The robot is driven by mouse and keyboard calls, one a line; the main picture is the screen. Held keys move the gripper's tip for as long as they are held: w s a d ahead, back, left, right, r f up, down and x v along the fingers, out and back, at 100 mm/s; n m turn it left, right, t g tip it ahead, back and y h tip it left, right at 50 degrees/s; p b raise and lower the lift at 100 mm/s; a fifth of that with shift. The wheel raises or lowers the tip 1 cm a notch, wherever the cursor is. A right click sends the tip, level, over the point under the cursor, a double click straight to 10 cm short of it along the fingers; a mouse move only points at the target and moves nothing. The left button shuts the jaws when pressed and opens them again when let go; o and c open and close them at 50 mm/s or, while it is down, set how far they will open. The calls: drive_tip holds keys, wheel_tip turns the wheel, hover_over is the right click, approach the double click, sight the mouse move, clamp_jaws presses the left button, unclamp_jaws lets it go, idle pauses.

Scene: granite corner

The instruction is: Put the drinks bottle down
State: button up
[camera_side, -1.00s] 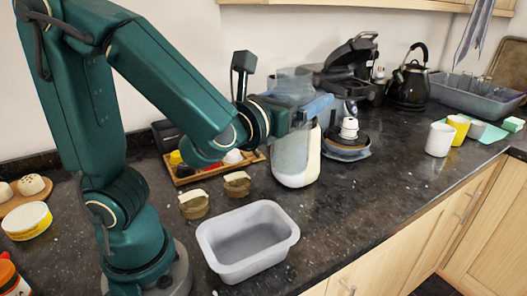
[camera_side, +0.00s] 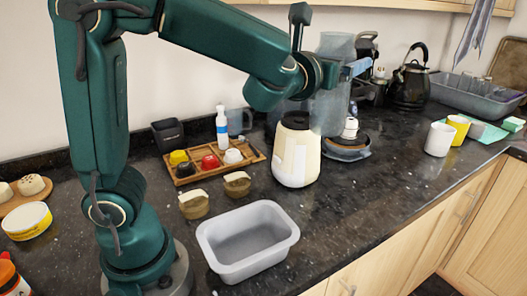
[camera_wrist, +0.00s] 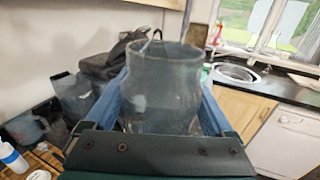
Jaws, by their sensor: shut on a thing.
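The drinks bottle is a translucent grey vessel (camera_side: 327,110), held upright and seen through in places. My gripper (camera_side: 347,72) is shut on it, with blue fingers on either side. In the wrist view the bottle (camera_wrist: 163,88) fills the space between the fingers, its round rim at the top. In the side view its lower end is beside the dark top of a cream appliance (camera_side: 296,155) and partly overlaps it in the picture. Whether the two touch, I cannot tell.
A grey tub (camera_side: 248,240) and two small brown jars (camera_side: 237,184) stand in front. A wooden tray (camera_side: 212,165) with coloured cups and a white spray bottle (camera_side: 222,130) are behind left. White and yellow mugs (camera_side: 439,139) stand right. The dark worktop (camera_side: 370,185) is clear right of the appliance.

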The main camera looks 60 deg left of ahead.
drive_tip(key=w+a+r+n+g+y, duration=0.1)
drive_tip(key=w+a+r+y, duration=0.15)
drive_tip(key=a, duration=0.45)
drive_tip(key=w+a+r+n+g+y, duration=0.1)
drive_tip(key=a+r, duration=0.2)
drive_tip(key=a, duration=0.4)
wheel_tip(320, 180, down, 10)
drive_tip(key=shift+r+n, duration=0.2)
drive_tip(key=shift+n, duration=0.1)
drive_tip(key=shift+d, duration=0.1)
